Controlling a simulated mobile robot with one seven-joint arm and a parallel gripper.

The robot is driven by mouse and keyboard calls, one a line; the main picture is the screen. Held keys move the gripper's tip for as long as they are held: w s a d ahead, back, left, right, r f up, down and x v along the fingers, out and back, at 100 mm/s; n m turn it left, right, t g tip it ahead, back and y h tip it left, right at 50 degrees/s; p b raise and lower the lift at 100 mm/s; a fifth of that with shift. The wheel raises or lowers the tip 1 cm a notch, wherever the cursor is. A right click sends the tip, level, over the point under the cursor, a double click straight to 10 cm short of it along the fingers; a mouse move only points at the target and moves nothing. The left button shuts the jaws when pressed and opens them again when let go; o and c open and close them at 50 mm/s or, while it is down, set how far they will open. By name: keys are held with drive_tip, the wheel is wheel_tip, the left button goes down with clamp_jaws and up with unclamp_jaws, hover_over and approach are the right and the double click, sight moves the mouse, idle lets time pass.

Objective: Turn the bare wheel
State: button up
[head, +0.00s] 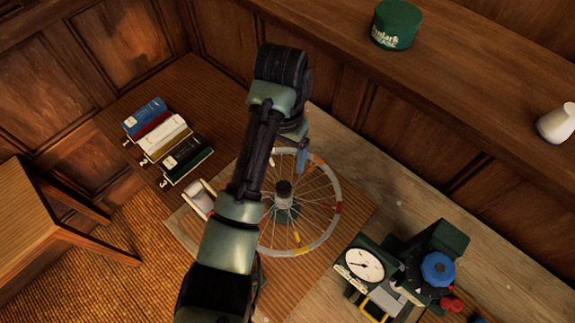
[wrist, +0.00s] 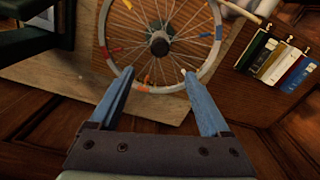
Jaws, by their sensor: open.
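The bare wheel (head: 331,225) is a spoked wheel with a pale rim marked by coloured bands and a dark hub (head: 283,189). It lies flat in the head view, partly hidden by my arm. In the wrist view the wheel (wrist: 206,72) is at the top centre, with its hub (wrist: 159,46) showing. My gripper (wrist: 157,72) has two blue fingers spread wide, with nothing between them but the view of the near rim and spokes. In the head view, a blue finger of my gripper (head: 302,160) shows over the far rim; contact cannot be told.
A dark green device with a white dial (head: 363,265) and blue knob (head: 437,269) stands right of the wheel. Several books (head: 166,134) lie to the left. A green tin (head: 396,24) and white vessel (head: 558,123) are on the wooden ledge (head: 470,105) behind.

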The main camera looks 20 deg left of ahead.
drive_tip(key=b, duration=0.6)
hover_over(284, 186)
wheel_tip(284, 186, down, 8)
drive_tip(key=shift+s+f, duration=0.1)
drive_tip(key=shift+f+p, duration=0.3)
drive_tip(key=shift+p, duration=0.1)
drive_tip(key=shift+f+p, duration=0.35)
drive_tip(key=shift+f, duration=1.6)
clamp_jaws()
